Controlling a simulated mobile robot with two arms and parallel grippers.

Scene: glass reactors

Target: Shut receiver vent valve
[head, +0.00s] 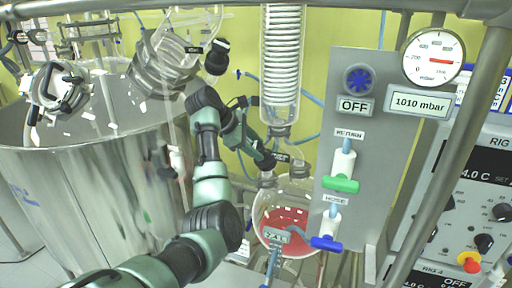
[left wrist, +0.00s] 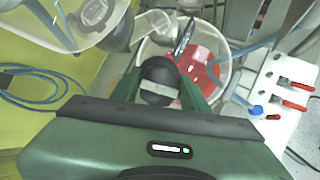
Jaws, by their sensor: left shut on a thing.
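The receiver is a round glass flask (head: 285,218) with red liquid, below the coil condenser (head: 281,60). It also shows under my gripper in the left wrist view (left wrist: 205,68). My left gripper (head: 268,163) is at the top of the receiver, beside its glass neck. In the left wrist view my left gripper (left wrist: 163,90) is shut on a dark rounded part with a pale band, which I take for the receiver vent valve (left wrist: 158,72). The fingers hide much of this part, and its turn position cannot be told. My right gripper is not in view.
A grey panel (head: 372,150) right of the receiver carries a gauge (head: 433,57), a green-handled RETURN valve (head: 341,183) and a blue-handled HOSE valve (head: 326,242). A large steel vessel (head: 90,190) fills the left. Blue hoses (left wrist: 40,92) hang near the yellow wall.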

